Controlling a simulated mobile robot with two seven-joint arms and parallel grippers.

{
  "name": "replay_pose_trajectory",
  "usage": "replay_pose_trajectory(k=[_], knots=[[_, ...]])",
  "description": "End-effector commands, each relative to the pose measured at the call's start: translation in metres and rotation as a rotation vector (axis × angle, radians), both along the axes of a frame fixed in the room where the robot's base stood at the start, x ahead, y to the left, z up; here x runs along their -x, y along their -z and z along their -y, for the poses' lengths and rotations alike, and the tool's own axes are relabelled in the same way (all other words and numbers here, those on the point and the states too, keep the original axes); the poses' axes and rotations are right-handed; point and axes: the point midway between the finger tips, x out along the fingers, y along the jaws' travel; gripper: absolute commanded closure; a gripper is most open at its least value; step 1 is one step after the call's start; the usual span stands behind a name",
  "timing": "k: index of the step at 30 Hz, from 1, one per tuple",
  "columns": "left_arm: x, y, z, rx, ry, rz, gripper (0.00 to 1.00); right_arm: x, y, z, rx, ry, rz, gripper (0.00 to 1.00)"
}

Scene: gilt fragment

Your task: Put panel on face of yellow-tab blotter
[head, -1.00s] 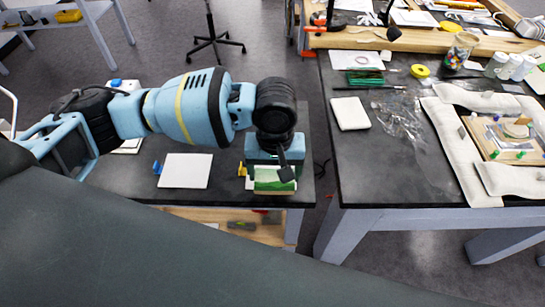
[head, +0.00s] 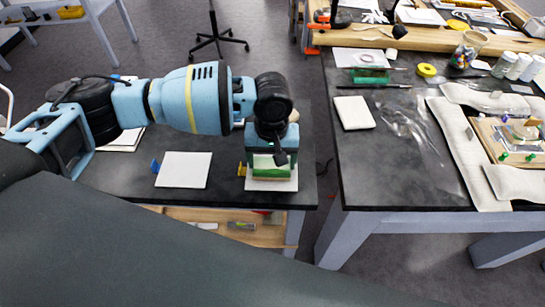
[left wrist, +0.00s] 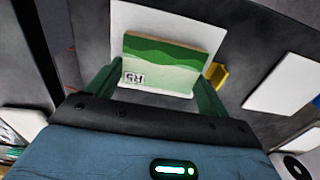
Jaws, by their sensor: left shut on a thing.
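The panel (head: 267,173), a small green and cream piece, is between the fingers of my left gripper (head: 270,167). In the left wrist view the panel (left wrist: 160,68) shows green bands and a small printed label, with dark green fingers (left wrist: 160,80) on both sides. The gripper is shut on it. The yellow-tab blotter (head: 274,186) is a white square under the panel, with its yellow tab (head: 242,170) at the left. The blotter (left wrist: 134,18) also shows behind the panel in the left wrist view. I cannot tell whether the panel touches it. My right gripper is not seen.
A white blotter with a blue tab (head: 184,170) lies to the left on the same dark table (head: 225,190). Another white sheet (head: 128,141) lies partly behind my arm. A gap separates this table from the cluttered table (head: 385,180) at right.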

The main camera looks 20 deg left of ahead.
Motion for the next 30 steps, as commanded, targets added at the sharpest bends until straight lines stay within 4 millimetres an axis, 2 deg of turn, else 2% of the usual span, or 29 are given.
replay_pose_trajectory(k=[9, 10, 15, 24, 30], knots=[[0.0, 0.0, 0.0, 0.001, 0.0, 0.002, 0.47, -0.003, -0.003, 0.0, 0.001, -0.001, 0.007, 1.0], [0.0, 0.001, 0.0, 0.001, 0.0, 0.002, 0.2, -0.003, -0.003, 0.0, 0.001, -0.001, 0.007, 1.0], [0.0, 0.001, 0.0, 0.0, 0.0, 0.002, 0.0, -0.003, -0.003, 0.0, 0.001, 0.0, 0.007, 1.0], [-0.001, -0.002, 0.0, 0.0, 0.0, 0.003, 0.0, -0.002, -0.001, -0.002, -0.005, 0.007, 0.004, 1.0], [-0.001, -0.033, 0.001, 0.002, 0.0, 0.007, 0.0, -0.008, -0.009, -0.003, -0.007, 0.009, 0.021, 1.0]])
